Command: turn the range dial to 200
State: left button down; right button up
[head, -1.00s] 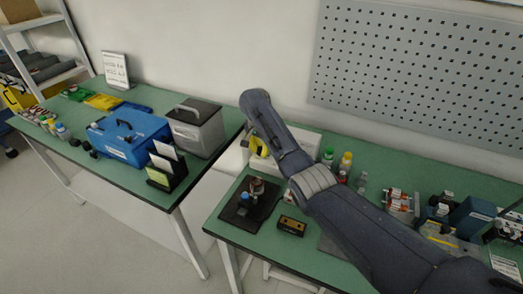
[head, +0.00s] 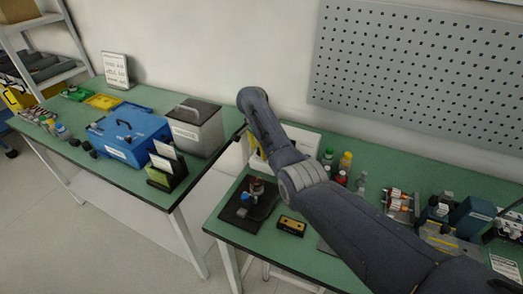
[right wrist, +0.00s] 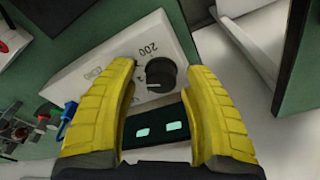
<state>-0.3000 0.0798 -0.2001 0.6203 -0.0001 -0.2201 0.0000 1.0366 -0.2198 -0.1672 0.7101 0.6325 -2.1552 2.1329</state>
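The range dial (right wrist: 160,74) is a round black knob on a white instrument panel in the right wrist view. The printed 200 label (right wrist: 148,50) shows just above it in the picture, with other marks partly hidden at left. I cannot read where the knob points. My right gripper (right wrist: 158,75) is open, with its yellow fingers on either side of the dial. A gap shows on the dial's left; at its right the finger is very close, and I cannot tell if it touches. In the head view the white instrument (head: 303,137) is mostly behind my right arm. My left gripper is in neither view.
A dark display (right wrist: 155,132) with two lit patches lies below the dial. Blue and red plugs (right wrist: 67,117) are at the left. In the head view, bottles (head: 345,162) stand right of the instrument, and a black board with a small device (head: 240,212) lies in front.

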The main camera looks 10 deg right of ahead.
jog(key=shift+r, duration=3)
